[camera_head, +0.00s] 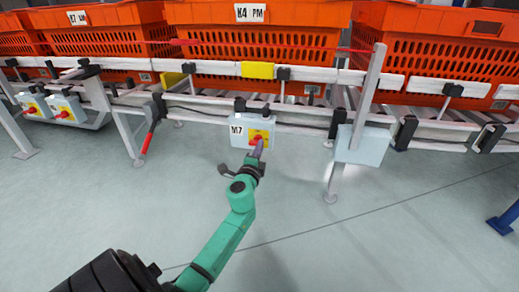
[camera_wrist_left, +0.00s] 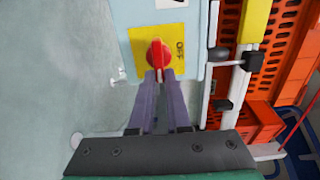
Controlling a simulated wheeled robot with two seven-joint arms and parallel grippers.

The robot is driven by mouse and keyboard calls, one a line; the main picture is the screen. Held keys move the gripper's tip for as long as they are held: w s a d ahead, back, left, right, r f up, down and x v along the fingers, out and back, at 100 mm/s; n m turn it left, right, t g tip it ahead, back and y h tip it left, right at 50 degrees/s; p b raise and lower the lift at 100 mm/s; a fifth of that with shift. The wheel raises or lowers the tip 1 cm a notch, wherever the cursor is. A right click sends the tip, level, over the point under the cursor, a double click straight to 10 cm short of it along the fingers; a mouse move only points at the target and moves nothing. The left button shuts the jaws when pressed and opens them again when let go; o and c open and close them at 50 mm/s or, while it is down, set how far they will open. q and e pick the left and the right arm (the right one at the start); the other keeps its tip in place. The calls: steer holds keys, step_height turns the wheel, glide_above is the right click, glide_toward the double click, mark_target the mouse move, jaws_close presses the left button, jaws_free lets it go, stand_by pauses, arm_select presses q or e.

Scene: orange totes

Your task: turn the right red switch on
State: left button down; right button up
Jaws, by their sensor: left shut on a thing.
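In the head view, a pale box (camera_head: 240,144) labelled M7 hangs under the conveyor frame near the middle. It has a yellow plate (camera_head: 267,135) and a red switch (camera_head: 257,138), partly hidden by my left gripper (camera_head: 259,150). In the left wrist view the red switch (camera_wrist_left: 157,54) sits on the yellow plate (camera_wrist_left: 137,44), its handle in line with my fingers. The two purple fingers of my left gripper (camera_wrist_left: 160,76) are shut on the lower part of the switch. My right gripper is not in view.
Two more pale boxes with red switches (camera_head: 32,109) (camera_head: 64,114) hang at the far left. Orange totes (camera_head: 258,60) stand on the conveyor above. A metal post (camera_head: 366,95) with a pale plate (camera_head: 365,145) is right of the M7 box. The floor in front is clear.

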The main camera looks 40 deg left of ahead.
arm_select(q)
steer(key=c, duration=0.9)
jaws_free()
steer(key=v, duration=1.4)
steer(key=shift+s+d, duration=0.2)
steer(key=shift+s, duration=0.05)
